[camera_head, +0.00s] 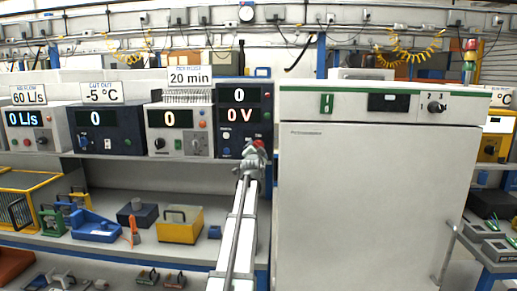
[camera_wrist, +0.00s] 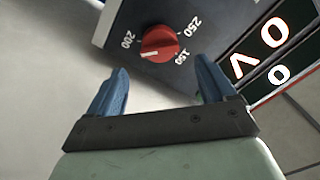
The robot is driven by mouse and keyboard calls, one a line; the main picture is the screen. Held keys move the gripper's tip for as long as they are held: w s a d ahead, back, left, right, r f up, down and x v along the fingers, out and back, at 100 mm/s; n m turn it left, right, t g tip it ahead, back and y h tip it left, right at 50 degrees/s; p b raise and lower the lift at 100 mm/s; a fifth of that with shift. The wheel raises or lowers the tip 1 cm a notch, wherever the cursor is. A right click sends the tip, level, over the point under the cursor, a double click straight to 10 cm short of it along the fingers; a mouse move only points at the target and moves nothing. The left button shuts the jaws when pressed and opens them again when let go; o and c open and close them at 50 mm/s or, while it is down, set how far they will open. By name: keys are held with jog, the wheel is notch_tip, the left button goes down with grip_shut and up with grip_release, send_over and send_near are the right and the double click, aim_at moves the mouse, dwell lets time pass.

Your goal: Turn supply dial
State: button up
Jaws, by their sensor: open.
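The supply is a dark blue unit (camera_head: 230,148) on the shelf, with displays reading 0 and 0 V. Its front also shows in the wrist view (camera_wrist: 118,28). The red supply dial (camera_wrist: 158,44) has a white mark and the labels 150, 200 and 250 around it. The mark points toward the lower left, between the 200 and 150 labels. My gripper (camera_wrist: 163,66) is open and empty, with its two blue fingers apart and the dial ahead of the gap between them. In the head view my gripper (camera_head: 254,157) is at the unit's lower right and hides part of its front.
A grey unit (camera_head: 181,145) with a 20 min sign stands left of the supply, and a blue unit (camera_head: 110,142) is further left. A large white cabinet (camera_head: 375,200) stands close on the right. A yellow box (camera_head: 181,227) and a blue tray (camera_head: 94,229) lie on the lower shelf.

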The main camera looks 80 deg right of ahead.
aim_at(257, 147)
jog(key=d, duration=0.7)
jog(key=c, duration=1)
jog(key=shift+n, duration=0.4)
jog(key=n, duration=0.4)
jog(key=shift+w+n, duration=0.1)
jog(key=shift+n, duration=0.2)
jog(key=n, duration=0.5)
jog(key=shift+w+n, duration=0.1)
jog(key=shift+n, duration=0.2)
